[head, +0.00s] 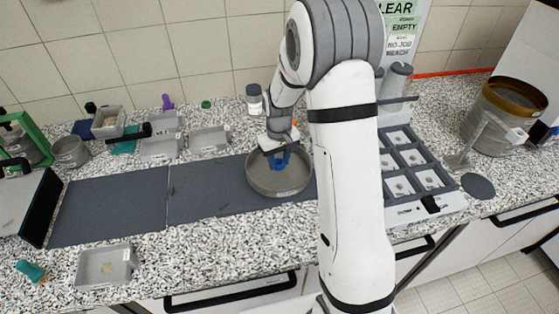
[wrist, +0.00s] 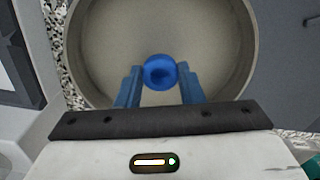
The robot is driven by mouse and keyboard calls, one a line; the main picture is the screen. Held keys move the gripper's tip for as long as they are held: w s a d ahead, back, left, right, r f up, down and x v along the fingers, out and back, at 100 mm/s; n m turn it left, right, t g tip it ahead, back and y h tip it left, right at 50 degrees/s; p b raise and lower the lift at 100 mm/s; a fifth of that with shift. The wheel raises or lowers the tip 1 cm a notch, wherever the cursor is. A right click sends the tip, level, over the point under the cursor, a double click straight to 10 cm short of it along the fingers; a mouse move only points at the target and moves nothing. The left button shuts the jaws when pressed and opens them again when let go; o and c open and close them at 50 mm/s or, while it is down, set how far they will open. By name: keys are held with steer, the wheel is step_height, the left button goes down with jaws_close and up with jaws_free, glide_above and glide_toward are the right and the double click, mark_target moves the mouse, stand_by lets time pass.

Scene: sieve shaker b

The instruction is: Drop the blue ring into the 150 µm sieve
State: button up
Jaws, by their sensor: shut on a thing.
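The blue ring (wrist: 160,72) is held between the blue fingertips of my gripper (wrist: 160,86), which is shut on it. A wide round grey sieve (wrist: 205,40) lies below the ring in the wrist view. In the head view the sieve (head: 279,188) stands on a dark mat, and my gripper (head: 279,160) is over its inside, towards the back. The ring appears above the sieve's pale floor; its exact height cannot be told. No size marking on the sieve can be read.
Dark mats (head: 110,205) cover the middle of the counter. A compartment tray (head: 415,170) stands to the right of my arm. Small grey trays (head: 208,139) and a lidded jar (head: 254,99) are at the back. A shallow tray (head: 106,266) sits at the front left.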

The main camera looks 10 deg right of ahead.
steer(key=shift+f, duration=0.7)
steer(key=o, duration=0.5)
steer(key=shift+f, duration=0.2)
steer(key=o, duration=0.5)
steer(key=shift+r, duration=0.1)
steer(key=shift+c, duration=0.2)
